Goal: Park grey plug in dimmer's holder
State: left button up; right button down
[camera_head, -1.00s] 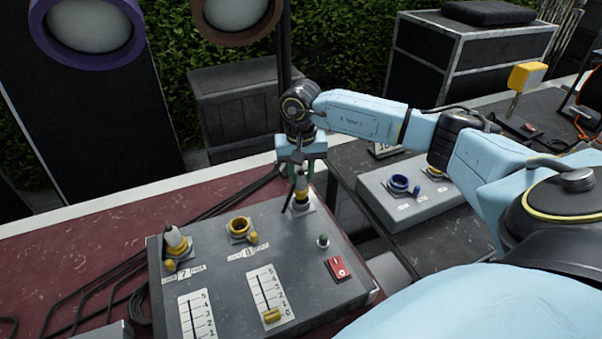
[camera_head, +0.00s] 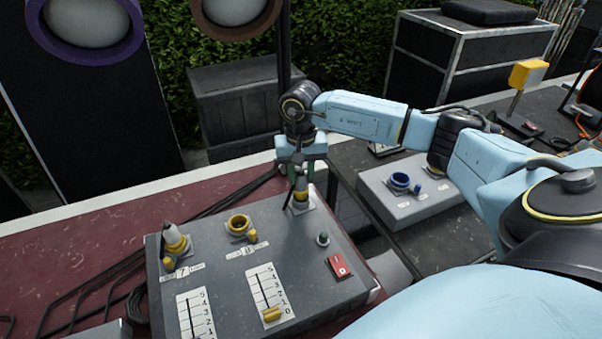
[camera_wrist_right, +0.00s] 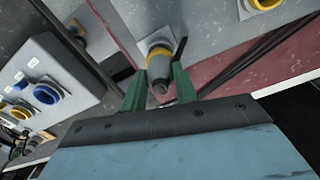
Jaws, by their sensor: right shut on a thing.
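The grey dimmer box (camera_head: 215,270) stands on the dark red surface. At its far right corner the grey plug (camera_head: 301,187), with a yellow band, stands upright at a holder on a light square plate. My right gripper (camera_head: 301,165) is above it, pointing down, shut on the plug. In the right wrist view, the green fingers (camera_wrist_right: 159,92) flank the grey plug (camera_wrist_right: 159,69), whose far end meets the light plate. Whether it is fully seated is hard to tell. My left gripper is not in view.
Another plug (camera_head: 174,238) stands in the dimmer's left socket. A yellow open socket (camera_head: 239,224) lies between, with a red switch (camera_head: 339,266) at the right. A second grey box (camera_head: 420,195) with blue and yellow sockets stands right. Black cables (camera_head: 100,285) lie left.

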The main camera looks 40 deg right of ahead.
jog(key=shift+f+b, duration=0.95)
jog(key=shift+f, duration=0.15)
jog(key=c, duration=1)
grip_release()
jog(key=shift+o, duration=0.3)
jog(key=shift+o, duration=1.3)
jog(key=shift+r, duration=0.2)
jog(key=shift+r+p, duration=1.55)
jog(key=shift+r, duration=0.85)
